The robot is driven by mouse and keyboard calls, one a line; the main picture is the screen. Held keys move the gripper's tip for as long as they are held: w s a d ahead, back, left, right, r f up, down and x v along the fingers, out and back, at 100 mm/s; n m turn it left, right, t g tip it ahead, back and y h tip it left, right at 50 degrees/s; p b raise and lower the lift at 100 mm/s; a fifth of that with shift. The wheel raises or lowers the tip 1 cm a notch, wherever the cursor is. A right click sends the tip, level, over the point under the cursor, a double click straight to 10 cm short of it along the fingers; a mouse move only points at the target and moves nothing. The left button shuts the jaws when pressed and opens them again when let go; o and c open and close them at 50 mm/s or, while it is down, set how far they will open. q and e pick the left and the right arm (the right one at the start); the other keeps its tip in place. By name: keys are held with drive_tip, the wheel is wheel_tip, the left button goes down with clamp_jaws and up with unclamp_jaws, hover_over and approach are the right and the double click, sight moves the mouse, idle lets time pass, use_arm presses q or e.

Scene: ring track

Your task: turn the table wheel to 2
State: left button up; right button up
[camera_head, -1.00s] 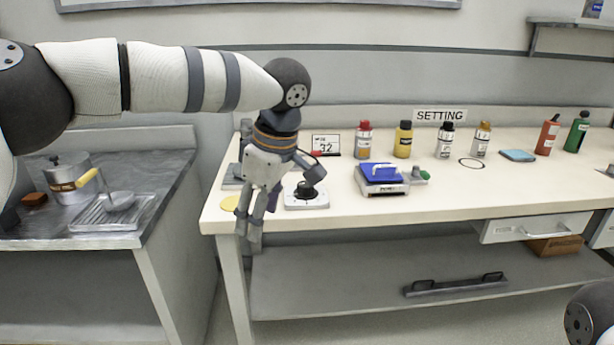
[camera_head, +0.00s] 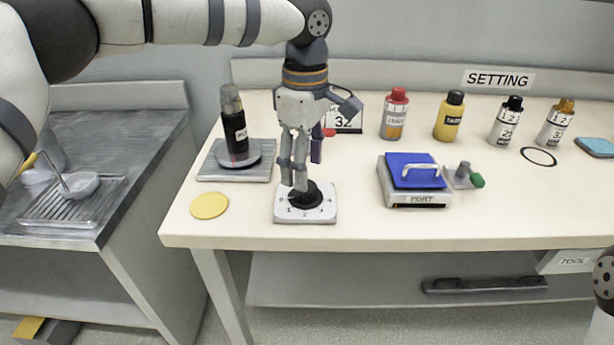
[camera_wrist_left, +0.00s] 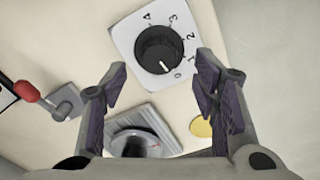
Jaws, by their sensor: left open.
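The table wheel is a black round knob (camera_head: 312,193) on a white square plate (camera_head: 306,214) near the table's front edge. In the left wrist view the knob (camera_wrist_left: 157,46) shows a white pointer line directed close to 0, with marks 0 to 4 around it. My left gripper (camera_head: 293,180) points down at the knob and covers part of it in the head view. In the left wrist view the left gripper (camera_wrist_left: 162,78) is open, and the knob appears beyond the gap between its fingertips. Whether a finger touches the knob is unclear. My right gripper is out of view.
A yellow disc (camera_head: 209,205) and a grey plate with a dark bottle (camera_head: 235,125) are left of the wheel. A red-tipped lever (camera_wrist_left: 27,92) stands behind it. A blue-topped box (camera_head: 415,170) is to the right. Several bottles line the back. Table in front of the box is clear.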

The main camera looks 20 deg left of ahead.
use_arm(q)
wheel_tip(320, 180, down, 4)
drive_tip(key=shift+f, duration=0.1)
drive_tip(key=c, duration=1.2)
drive_tip(key=shift+o, duration=0.2)
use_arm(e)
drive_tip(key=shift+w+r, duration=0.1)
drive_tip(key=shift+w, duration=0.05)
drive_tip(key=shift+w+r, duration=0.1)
use_arm(q)
drive_tip(key=n+p, duration=0.1)
drive_tip(key=n, duration=0.2)
drive_tip(key=shift+r, duration=0.2)
drive_tip(key=n, duration=0.3)
drive_tip(key=shift+n+p, duration=0.3)
drive_tip(key=shift+p, duration=0.1)
drive_tip(key=n, duration=0.4)
drive_tip(key=shift+w+p, duration=0.1)
drive_tip(key=shift+p, duration=0.25)
drive_tip(key=shift+f+n+p, duration=0.15)
drive_tip(key=shift+n+p, duration=0.15)
drive_tip(key=shift+n, duration=2.2)
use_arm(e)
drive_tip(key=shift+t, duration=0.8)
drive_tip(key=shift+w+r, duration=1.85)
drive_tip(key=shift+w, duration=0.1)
